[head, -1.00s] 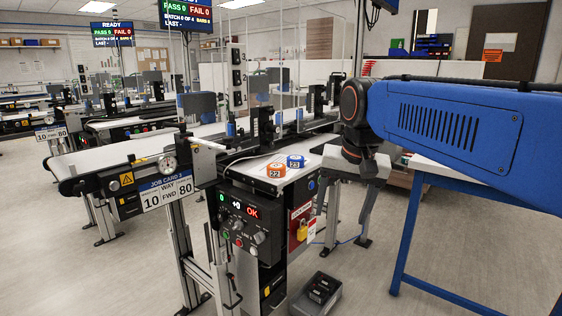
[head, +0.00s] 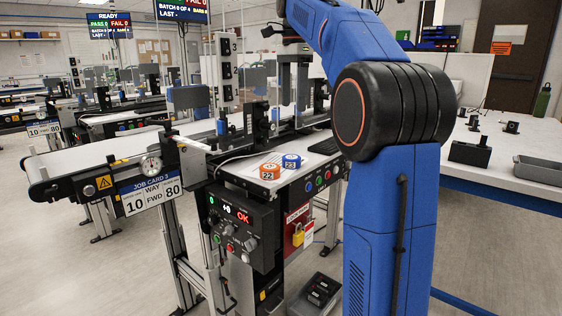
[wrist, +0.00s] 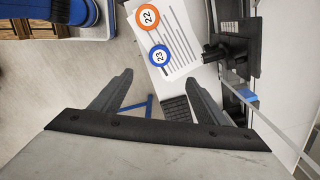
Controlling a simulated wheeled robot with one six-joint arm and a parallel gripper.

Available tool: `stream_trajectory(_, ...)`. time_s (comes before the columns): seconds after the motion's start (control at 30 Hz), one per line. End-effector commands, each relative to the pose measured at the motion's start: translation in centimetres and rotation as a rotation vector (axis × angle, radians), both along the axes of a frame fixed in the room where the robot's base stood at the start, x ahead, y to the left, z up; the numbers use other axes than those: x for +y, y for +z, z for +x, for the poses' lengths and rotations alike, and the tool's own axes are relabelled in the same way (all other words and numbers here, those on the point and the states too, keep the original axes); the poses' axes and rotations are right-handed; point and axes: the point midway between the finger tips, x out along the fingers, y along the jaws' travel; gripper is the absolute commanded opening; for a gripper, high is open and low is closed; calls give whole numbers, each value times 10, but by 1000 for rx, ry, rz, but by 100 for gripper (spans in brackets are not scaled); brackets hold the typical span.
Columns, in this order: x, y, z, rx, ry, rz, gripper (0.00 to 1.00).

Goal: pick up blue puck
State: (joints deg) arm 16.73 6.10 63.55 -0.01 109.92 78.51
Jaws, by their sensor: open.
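The blue puck (head: 291,161), marked 23, lies on the white shelf beside the conveyor. It shows in the wrist view (wrist: 159,55) on a printed sheet. The orange puck (head: 269,171), marked 22, lies close beside it, and it also shows in the wrist view (wrist: 147,17). My gripper (wrist: 160,78) is open and empty in the wrist view, its two fingers spread wide. The blue puck appears ahead of the fingertips, roughly between their lines and apart from them. In the head view my blue arm fills the right middle and the gripper is not visible.
The conveyor belt (head: 95,165) runs along the left of the shelf. A black control box (head: 240,228) is below it. A black post fixture (wrist: 232,52) stands to the right of the pucks in the wrist view. A white bench (head: 500,165) is at right.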

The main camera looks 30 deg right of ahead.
Motion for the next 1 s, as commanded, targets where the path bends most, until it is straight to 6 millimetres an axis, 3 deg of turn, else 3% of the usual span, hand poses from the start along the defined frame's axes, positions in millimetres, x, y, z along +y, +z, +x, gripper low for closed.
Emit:
stream_trajectory(0.23, -4, -9, 3, 9, -34, 3, 68)
stream_trajectory(0.73, -4, -96, 3, 10, -32, 3, 68)
stream_trajectory(1.0, -4, -119, 3, 7, -32, 2, 68)
